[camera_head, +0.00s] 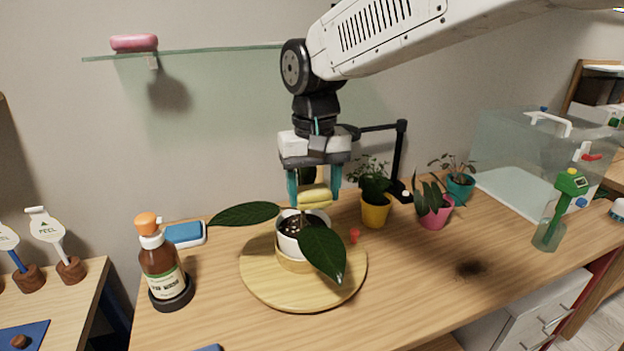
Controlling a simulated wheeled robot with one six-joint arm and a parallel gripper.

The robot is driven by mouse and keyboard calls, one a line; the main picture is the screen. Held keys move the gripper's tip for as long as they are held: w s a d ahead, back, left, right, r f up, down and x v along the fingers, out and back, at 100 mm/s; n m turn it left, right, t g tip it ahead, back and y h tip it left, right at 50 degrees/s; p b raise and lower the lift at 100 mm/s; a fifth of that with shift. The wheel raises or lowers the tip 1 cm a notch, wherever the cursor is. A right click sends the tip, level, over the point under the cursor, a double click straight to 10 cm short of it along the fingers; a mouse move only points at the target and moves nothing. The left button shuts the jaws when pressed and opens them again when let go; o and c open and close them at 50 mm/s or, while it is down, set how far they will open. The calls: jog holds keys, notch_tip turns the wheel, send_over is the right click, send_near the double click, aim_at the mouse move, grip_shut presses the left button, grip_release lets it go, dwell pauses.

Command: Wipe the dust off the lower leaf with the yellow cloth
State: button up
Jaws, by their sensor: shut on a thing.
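My gripper (314,198) points down above the white pot and is shut on the yellow cloth (314,190), which is bunched between its teal fingers. The plant stands in a white pot (290,240) on a round wooden board (335,290). One dark green leaf (322,252) hangs low over the front right of the pot. Another leaf (244,214) reaches out to the left, higher up. The cloth is above and behind the low leaf and looks apart from it. Dust on the leaves is too small to tell.
A brown bottle (162,262) with an orange cap stands left, near a blue sponge-like block (185,234). Small potted plants in yellow (375,212), pink (433,213) and teal (460,187) pots stand right. A dark soil patch (470,268) lies on the otherwise clear right front. A clear case (530,165) stands beyond.

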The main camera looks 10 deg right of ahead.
jog(key=shift+r, duration=0.9)
